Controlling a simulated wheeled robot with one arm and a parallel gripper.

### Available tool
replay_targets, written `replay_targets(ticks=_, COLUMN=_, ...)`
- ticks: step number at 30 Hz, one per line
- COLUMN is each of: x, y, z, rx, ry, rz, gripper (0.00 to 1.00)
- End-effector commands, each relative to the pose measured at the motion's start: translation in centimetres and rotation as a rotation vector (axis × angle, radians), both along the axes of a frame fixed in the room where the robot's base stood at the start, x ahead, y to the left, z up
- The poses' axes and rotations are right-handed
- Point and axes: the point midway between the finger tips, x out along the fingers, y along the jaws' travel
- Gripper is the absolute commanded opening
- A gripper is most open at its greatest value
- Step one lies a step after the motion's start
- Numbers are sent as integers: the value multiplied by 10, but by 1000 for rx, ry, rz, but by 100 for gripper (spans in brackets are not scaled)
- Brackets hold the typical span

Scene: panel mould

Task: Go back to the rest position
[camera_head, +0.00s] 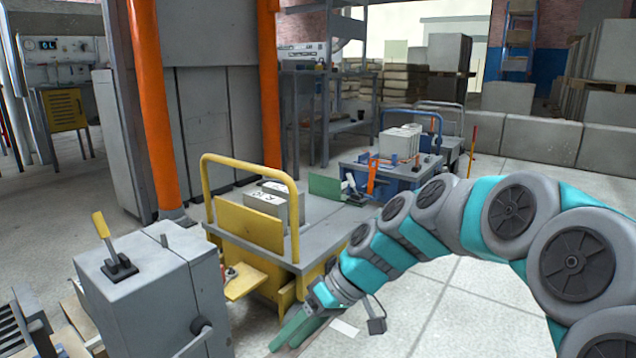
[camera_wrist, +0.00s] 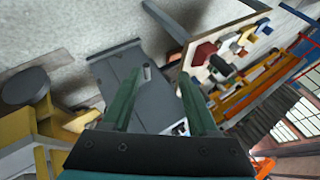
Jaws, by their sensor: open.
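My teal and grey arm reaches in from the right in the head view and bends down to my gripper (camera_head: 287,344), low in front of the yellow cart. Its two green fingers also show in the wrist view (camera_wrist: 160,80). They stand apart with nothing held between them. A grey box-like thing shows beyond the fingers in the wrist view. I cannot tell how far it is from the fingertips.
The yellow cart (camera_head: 252,226) carries grey blocks. A grey cabinet with a yellow-handled lever (camera_head: 160,290) stands at the left front. A blue cart (camera_head: 390,172) stands behind. Orange posts (camera_head: 155,100) and a row of concrete blocks (camera_head: 540,138) bound the area. Pale floor at right front is open.

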Motion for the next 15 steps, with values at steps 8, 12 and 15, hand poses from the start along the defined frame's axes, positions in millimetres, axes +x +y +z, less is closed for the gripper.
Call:
replay_targets(ticks=8, x=-102, y=-61, z=-20, rx=-309, ry=124, rz=-154, gripper=60)
replay_targets(ticks=12, x=-148, y=-100, z=-34, rx=-463, ry=176, rz=-277, gripper=60)
replay_targets(ticks=15, x=-174, y=-125, z=-42, rx=-553, ry=206, rz=-365, gripper=60)
